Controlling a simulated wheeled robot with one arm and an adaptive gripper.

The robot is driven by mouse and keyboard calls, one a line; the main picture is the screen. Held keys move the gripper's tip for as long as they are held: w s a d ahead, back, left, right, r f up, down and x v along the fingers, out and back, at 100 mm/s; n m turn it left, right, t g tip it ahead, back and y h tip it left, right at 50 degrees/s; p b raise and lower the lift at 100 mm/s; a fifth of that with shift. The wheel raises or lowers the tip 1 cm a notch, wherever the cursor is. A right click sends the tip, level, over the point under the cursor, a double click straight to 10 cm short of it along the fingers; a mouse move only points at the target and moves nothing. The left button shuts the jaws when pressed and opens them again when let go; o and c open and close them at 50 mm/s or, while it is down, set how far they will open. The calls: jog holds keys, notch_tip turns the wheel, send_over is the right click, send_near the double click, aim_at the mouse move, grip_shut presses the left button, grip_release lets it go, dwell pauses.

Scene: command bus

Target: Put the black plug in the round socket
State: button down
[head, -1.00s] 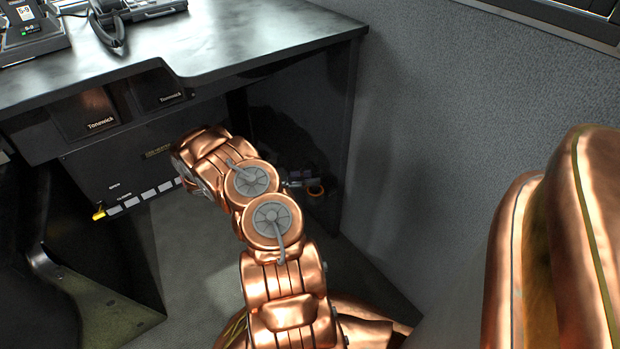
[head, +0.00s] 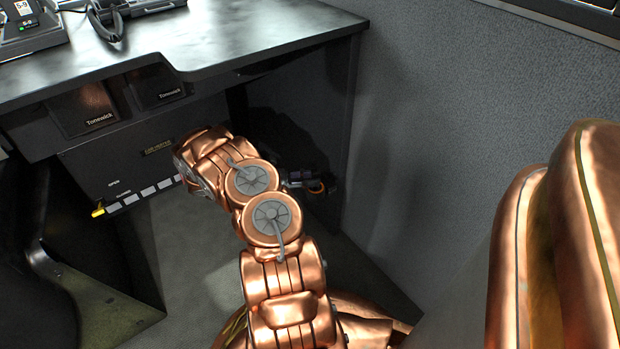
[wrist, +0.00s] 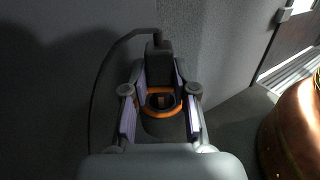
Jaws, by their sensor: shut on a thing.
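The black plug (wrist: 158,62) is a dark block with a cord leaving its top in the wrist view. My gripper (wrist: 160,76) is shut on it, one pale purple pad on each side. An orange ring with a dark opening, apparently the rim of the round socket (wrist: 162,113), shows just below the plug between the fingers. I cannot tell whether the plug touches the ring or stands off from it. In the head view my gripper (head: 302,176) is small and dark beyond my arm, with the orange ring (head: 318,189) beside it; the plug cannot be made out there.
The plug's cord (wrist: 98,95) loops left and down by the grey wall (head: 440,130). A black desk (head: 200,40) overhangs at the upper left, with a phone handset (head: 107,25) on top. A panel with a row of white switches (head: 148,192) is below it.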

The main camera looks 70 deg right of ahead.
jog(key=shift+f+b, duration=0.45)
jog(key=shift+f, duration=0.75)
dwell(0.3)
jog(key=c, duration=0.8)
grip_release()
jog(key=shift+c, duration=0.2)
jog(key=v, duration=1.2)
jog(key=shift+a, duration=0.1)
